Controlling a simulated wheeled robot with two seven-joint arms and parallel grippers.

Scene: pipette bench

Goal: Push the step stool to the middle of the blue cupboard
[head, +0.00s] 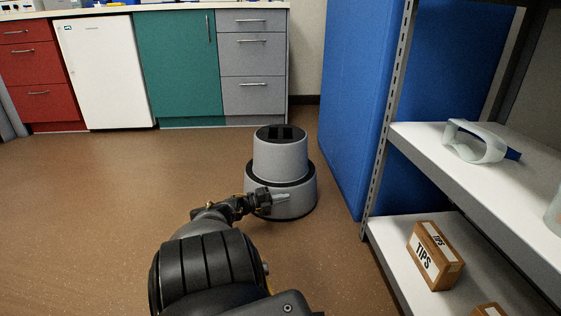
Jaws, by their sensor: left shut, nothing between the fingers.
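The step stool (281,158) is a round grey two-tier stool with black bands and a dark top with slots. It stands upright on the floor, to the left of the blue cupboard (353,90), with a strip of floor between them. My left gripper (284,198) is shut and empty. It overlaps the front of the stool's lower tier; I cannot tell whether it touches. My left arm hides a little of the stool's lower left. My right gripper is not in view.
A metal shelf unit (455,210) stands at the right, holding goggles (480,142) and a TIPS box (435,256). Red drawers, a white fridge (106,72), a teal cabinet (178,65) and grey drawers (253,62) line the back. The brown floor (90,210) at left is clear.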

